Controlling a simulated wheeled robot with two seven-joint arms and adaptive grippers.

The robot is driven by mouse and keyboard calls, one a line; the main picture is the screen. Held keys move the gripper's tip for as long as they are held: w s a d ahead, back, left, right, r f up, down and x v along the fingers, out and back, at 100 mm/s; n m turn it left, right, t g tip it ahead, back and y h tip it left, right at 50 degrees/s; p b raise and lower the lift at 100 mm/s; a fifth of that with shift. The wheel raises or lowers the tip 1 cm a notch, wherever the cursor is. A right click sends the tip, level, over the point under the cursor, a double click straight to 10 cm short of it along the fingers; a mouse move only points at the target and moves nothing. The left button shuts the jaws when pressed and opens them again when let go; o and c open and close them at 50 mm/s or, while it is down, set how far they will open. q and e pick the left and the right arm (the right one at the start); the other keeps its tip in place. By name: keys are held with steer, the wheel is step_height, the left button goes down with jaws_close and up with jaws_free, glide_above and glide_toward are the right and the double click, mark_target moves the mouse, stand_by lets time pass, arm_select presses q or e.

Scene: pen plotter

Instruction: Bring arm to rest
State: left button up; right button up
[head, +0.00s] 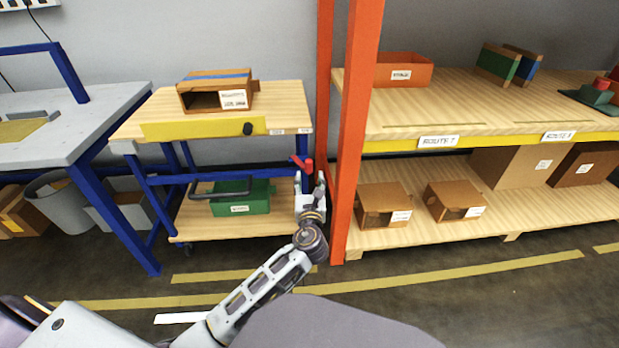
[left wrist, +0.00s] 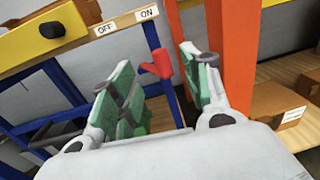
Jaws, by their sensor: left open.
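My left arm (head: 258,290) reaches forward from the bottom of the head view. Its gripper (head: 311,190) is up by the cart's right front post, just left of the orange rack upright. In the left wrist view the two green-padded fingers of the gripper (left wrist: 165,88) are spread apart with nothing held between them. A red lever (head: 309,167) is on the blue post just beyond the fingertips. It also shows in the left wrist view (left wrist: 158,65), below the ON label (left wrist: 147,13) and apart from the pads. My right gripper is not seen.
The wooden-topped cart (head: 285,97) carries an open box (head: 216,92) on top and a green bin (head: 243,199) below. The orange rack upright (head: 352,140) stands close to the gripper's right. A grey table (head: 70,135) is at left. Floor in front is clear.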

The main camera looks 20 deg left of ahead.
arm_select(q)
steer(key=shift+s+d, duration=0.1)
steer(key=shift+s, duration=0.2)
stand_by(0.4)
